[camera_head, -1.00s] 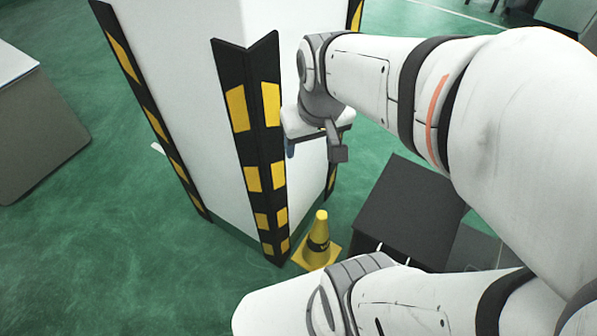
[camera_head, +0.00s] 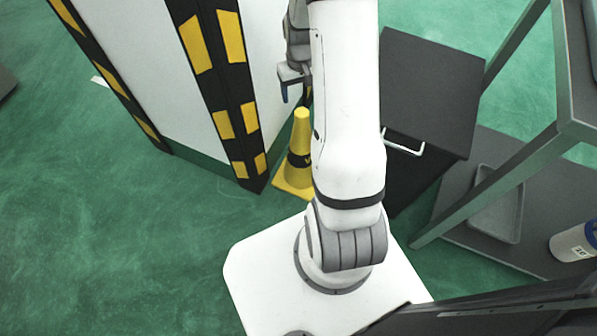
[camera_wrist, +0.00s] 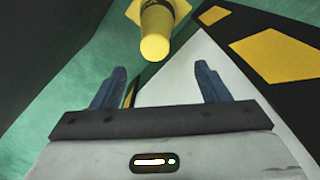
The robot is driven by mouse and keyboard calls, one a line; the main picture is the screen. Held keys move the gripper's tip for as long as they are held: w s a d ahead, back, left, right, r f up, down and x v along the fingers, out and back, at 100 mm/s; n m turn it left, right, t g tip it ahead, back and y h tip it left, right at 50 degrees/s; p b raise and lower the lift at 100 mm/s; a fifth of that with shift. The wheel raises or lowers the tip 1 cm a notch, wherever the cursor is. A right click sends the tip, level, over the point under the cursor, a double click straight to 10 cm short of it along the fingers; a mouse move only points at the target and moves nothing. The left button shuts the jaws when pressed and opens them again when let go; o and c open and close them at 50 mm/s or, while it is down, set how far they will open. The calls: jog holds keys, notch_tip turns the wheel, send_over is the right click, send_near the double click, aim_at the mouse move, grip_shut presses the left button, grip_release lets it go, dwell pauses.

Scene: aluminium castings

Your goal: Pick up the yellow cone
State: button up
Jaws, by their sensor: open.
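The yellow cone (camera_head: 301,142) stands upright on the green floor beside the foot of the white pillar, with a black band round its middle. My arm hides part of its right side in the head view. In the wrist view the cone (camera_wrist: 156,35) is at the top centre, its rounded tip toward me and a black band behind. My gripper (camera_wrist: 160,87) is open and empty, its two blue fingers apart. The cone tip lies beyond the fingertips, roughly in line with the gap. In the head view my gripper (camera_head: 290,90) is above and slightly left of the cone.
The white pillar (camera_head: 150,65) with black and yellow corner guards stands close left of the cone. A dark cabinet (camera_head: 428,95) with a light handle is close on the right. A grey rack (camera_head: 545,150) holds a tray and a white container. Green floor is clear at lower left.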

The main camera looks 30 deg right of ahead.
aim_at(302, 112)
jog(key=f, duration=0.2)
jog(key=f+b, duration=0.1)
jog(key=f, duration=0.3)
jog(key=shift+w+d+b, duration=0.1)
jog(key=shift+d+b, duration=0.2)
jog(key=shift+d, duration=0.1)
notch_tip(302, 112, down, 6)
jog(key=b, duration=0.2)
jog(key=shift+r+b, duration=0.15)
jog(key=shift+b, duration=0.25)
jog(key=shift+r, duration=0.1)
jog(key=shift+c, duration=0.3)
grip_shut()
jog(key=shift+w, duration=0.1)
